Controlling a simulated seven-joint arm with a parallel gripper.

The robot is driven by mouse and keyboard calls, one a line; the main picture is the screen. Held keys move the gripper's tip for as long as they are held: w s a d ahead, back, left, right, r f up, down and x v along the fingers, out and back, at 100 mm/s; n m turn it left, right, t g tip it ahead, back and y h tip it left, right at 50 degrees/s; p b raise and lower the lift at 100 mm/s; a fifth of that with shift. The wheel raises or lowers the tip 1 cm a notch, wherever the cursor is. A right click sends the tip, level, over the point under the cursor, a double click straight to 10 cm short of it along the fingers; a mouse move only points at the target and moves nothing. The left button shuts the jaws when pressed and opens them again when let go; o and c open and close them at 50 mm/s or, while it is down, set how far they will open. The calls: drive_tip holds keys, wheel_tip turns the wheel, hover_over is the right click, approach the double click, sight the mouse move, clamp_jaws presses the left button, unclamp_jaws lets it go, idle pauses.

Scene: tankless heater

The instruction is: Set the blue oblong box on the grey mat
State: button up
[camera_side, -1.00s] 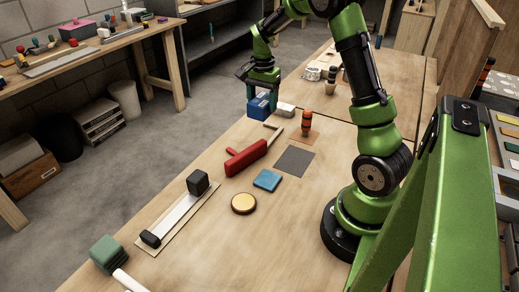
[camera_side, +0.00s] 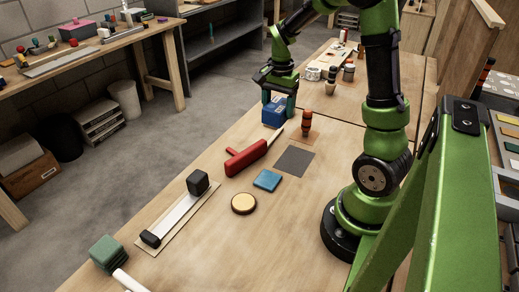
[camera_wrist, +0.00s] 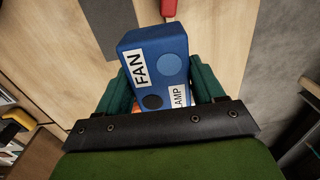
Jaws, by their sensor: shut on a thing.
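In the wrist view my gripper (camera_wrist: 160,92) is shut on the box (camera_wrist: 158,48), with a finger on each side. The box carries white labels reading FAN and one partly hidden ending in AMP, plus round dark spots. I cannot tell how far it is above the table. The grey mat (camera_side: 294,160) lies bare and flat nearer the side camera; a dark grey patch at the wrist view's top left looks like it (camera_wrist: 82,25).
A red tool (camera_side: 246,157) lies left of the mat. A dark and orange stack (camera_side: 306,122) stands on an orange-brown square beyond it. A blue flat square (camera_side: 267,180) and a round yellow disc (camera_side: 244,203) lie nearer.

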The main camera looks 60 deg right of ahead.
drive_tip(key=s+a+f, duration=0.3)
drive_tip(key=s, duration=0.4)
drive_tip(key=shift+s+f, duration=0.3)
drive_tip(key=shift+s, duration=0.05)
drive_tip(key=shift+f, duration=0.15)
hover_over(295, 160)
drive_tip(key=shift+f, duration=2.9)
drive_tip(key=shift+a+f, duration=0.1)
drive_tip(key=shift+f, duration=0.35)
drive_tip(key=o, duration=1.4)
drive_tip(key=shift+c, duration=0.2)
